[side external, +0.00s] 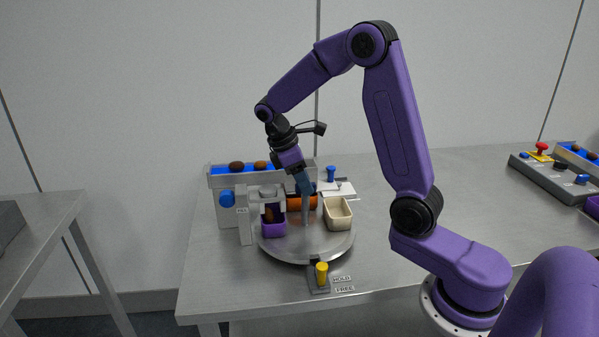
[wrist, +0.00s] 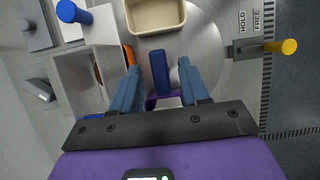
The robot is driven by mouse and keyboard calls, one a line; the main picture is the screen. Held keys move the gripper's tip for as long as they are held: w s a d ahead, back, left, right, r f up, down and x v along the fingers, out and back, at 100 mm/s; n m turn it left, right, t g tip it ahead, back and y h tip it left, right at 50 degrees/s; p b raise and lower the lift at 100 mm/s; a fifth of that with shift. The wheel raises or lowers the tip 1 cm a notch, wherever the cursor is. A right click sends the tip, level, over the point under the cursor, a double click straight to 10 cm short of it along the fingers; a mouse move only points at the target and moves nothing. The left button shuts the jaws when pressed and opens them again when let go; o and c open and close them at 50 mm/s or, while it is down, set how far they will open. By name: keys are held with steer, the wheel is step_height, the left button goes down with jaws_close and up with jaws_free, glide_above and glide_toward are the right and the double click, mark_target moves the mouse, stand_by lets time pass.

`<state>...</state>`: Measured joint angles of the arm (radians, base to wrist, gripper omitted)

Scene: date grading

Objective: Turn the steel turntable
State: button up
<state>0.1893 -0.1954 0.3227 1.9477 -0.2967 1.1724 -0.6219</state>
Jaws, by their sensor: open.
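The steel turntable (side external: 312,250) is a round grey disc on the table, and its bare surface fills much of the wrist view (wrist: 218,62). It carries a purple bin (side external: 273,228) with a brown date in it, an orange bin (side external: 300,202) and a cream bin (side external: 338,222). My gripper (side external: 304,188) points down over the disc. In the wrist view my gripper (wrist: 158,67) is open, its blue fingers on either side of a dark blue upright piece (wrist: 160,74), with gaps showing. The lower end of that piece is hard to make out.
A yellow-knobbed lever (side external: 321,271) stands at the turntable's front, beside HOLD and FREE labels. A blue-belted feeder (side external: 215,180) with brown dates and a grey frame (side external: 245,226) crowd the left. A control box (side external: 550,178) sits far right.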

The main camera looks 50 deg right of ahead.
steer(key=v, duration=1.7)
steer(key=shift+r, duration=0.2)
steer(key=shift+a, duration=0.15)
steer(key=s+a+f+n+t+y, duration=0.1)
steer(key=s+a+f, duration=0.2)
steer(key=s+a, duration=0.15)
steer(key=s+a+f+n+t, duration=0.1)
steer(key=s+a+f+t, duration=0.1)
steer(key=s+a+f, duration=0.3)
steer(key=s+f+y, duration=0.1)
steer(key=s+f, duration=0.2)
steer(key=s, duration=0.7)
steer(key=s+d+f+n+y, duration=0.1)
steer(key=s+f, duration=0.2)
steer(key=s, duration=0.7)
steer(key=shift+s+d+n+y, duration=0.2)
steer(key=shift+s+n+y, duration=0.1)
steer(key=shift+s, duration=0.05)
